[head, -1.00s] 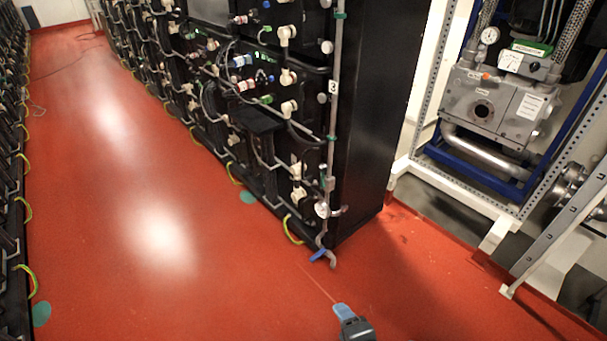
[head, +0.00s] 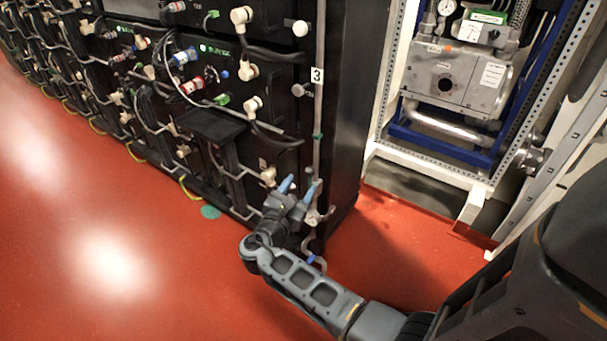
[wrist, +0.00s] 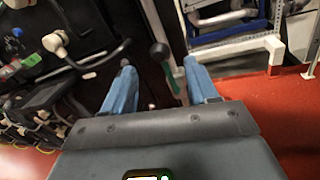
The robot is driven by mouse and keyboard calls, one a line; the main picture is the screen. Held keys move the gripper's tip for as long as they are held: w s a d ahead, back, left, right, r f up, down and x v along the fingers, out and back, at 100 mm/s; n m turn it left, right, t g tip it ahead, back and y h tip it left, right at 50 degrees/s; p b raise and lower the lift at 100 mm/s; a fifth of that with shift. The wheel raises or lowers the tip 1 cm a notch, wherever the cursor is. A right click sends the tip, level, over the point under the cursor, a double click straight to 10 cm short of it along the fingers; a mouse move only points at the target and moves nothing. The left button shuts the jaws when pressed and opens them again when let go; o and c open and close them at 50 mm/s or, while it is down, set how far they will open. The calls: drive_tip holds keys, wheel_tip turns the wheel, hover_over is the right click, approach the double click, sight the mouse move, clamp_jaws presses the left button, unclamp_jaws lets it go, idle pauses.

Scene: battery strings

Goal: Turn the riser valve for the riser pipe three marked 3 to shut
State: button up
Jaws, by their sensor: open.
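The thin grey riser pipe (head: 318,112) runs down the corner of the black battery rack and bears a white tag marked 3 (head: 317,74). My gripper (head: 298,187) is open beside the pipe's lower part, its blue fingers pointing up toward the rack. In the wrist view the open fingers (wrist: 157,65) stand either side of a green lever (wrist: 170,78) and a dark round knob (wrist: 158,51). Neither finger clearly touches them. In the head view my gripper partly hides the valve area. A blue handle (head: 314,260) shows low on the pipe near the floor.
The battery rack (head: 345,120) with cables and pale connectors stands close to my gripper. A grey machine (head: 457,80) in a white perforated frame (head: 425,165) stands at the right. The red floor (head: 130,235) is clear at the left.

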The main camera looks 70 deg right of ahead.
sight(308, 175)
drive_tip(key=d, duration=0.5)
drive_tip(key=shift+s+d, duration=0.1)
drive_tip(key=shift+d, duration=0.3)
clamp_jaws()
idle(0.4)
